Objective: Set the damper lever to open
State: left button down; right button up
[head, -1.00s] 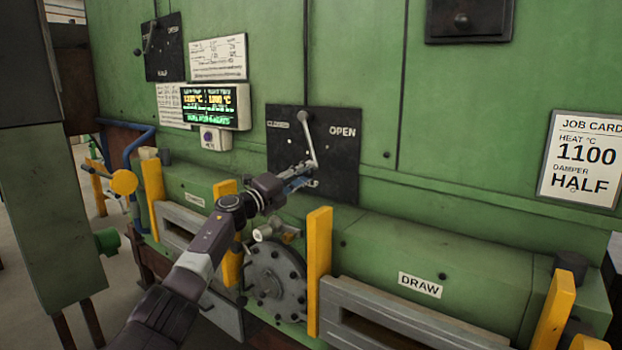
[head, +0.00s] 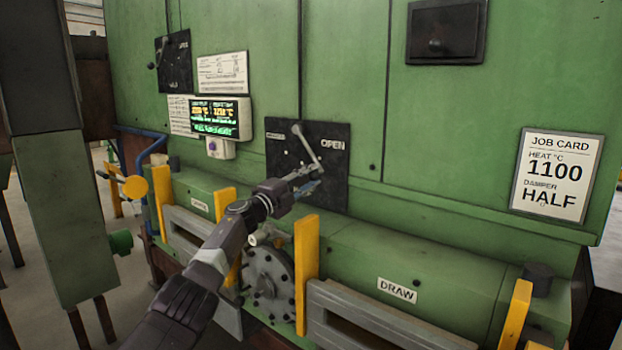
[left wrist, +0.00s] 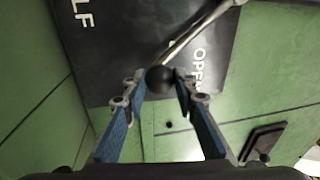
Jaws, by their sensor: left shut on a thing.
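The damper lever (head: 309,148) is a pale metal rod on a black plate (head: 338,187) fixed to the green furnace wall. It slopes down and right from its pivot, between the closed end and the OPEN label (head: 333,145). In the left wrist view, its black ball knob (left wrist: 160,78) sits between the fingertips of my left gripper (left wrist: 159,87), with the OPEN and HALF lettering nearby. My left gripper (head: 308,186) also shows in the head view, shut on the knob at the lever's lower end. My right gripper is not in view.
A job card (head: 556,176) on the wall reads 1100 and damper HALF. A lit display (head: 215,118) and a smaller black lever plate (head: 173,62) are at left. Yellow posts (head: 306,262) and a green DRAW housing (head: 430,262) stand out below the plate.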

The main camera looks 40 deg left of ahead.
pick_arm(q)
jog(key=shift+d, duration=0.1)
jog(key=c, duration=1.5)
grip_release()
jog(key=shift+c, duration=0.2)
jog(key=shift+s+a+f, duration=0.2)
jog(key=shift+s+a, duration=0.15)
jog(key=shift+s, duration=0.35)
jog(key=shift+s+d+f, duration=0.1)
jog(key=shift+s, duration=0.6)
jog(key=d+v, duration=0.1)
jog(key=v, duration=0.8)
jog(key=shift+a, duration=0.4)
